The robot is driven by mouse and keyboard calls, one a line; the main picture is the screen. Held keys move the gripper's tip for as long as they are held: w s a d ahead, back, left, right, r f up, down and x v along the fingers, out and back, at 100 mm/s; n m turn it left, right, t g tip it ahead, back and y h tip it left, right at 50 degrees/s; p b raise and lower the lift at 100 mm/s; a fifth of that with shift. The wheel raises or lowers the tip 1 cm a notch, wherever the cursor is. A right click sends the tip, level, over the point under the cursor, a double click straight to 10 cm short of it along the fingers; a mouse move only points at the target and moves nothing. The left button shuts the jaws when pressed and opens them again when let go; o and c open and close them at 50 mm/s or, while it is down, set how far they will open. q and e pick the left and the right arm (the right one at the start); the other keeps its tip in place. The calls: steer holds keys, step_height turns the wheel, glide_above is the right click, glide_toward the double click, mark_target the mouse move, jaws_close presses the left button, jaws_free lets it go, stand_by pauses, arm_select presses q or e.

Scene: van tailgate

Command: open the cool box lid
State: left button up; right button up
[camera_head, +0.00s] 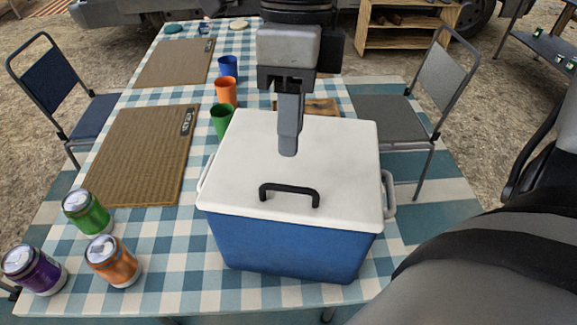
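The cool box (290,248) stands on the table's near half, with a blue body and a white lid (235,165). The lid lies flat and closed on the body. A black lid handle (290,190) is near the lid's front edge. My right gripper (288,152) points down over the middle of the lid, behind the handle and apart from it in the picture. Its fingers line up as one grey bar, so their gap is hidden; nothing shows held. I cannot tell whether the tips touch the lid. My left gripper is out of view.
Green (86,212), orange (113,261) and purple (33,269) cans stand left of the box. Blue (228,68), orange (226,92) and green (221,121) cups stand behind it. Woven mats (145,155) lie left. Chairs (395,118) flank the table.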

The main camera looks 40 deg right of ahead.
glide_above(289, 198)
step_height(289, 198, down, 7)
stand_by(0.3)
jaws_close()
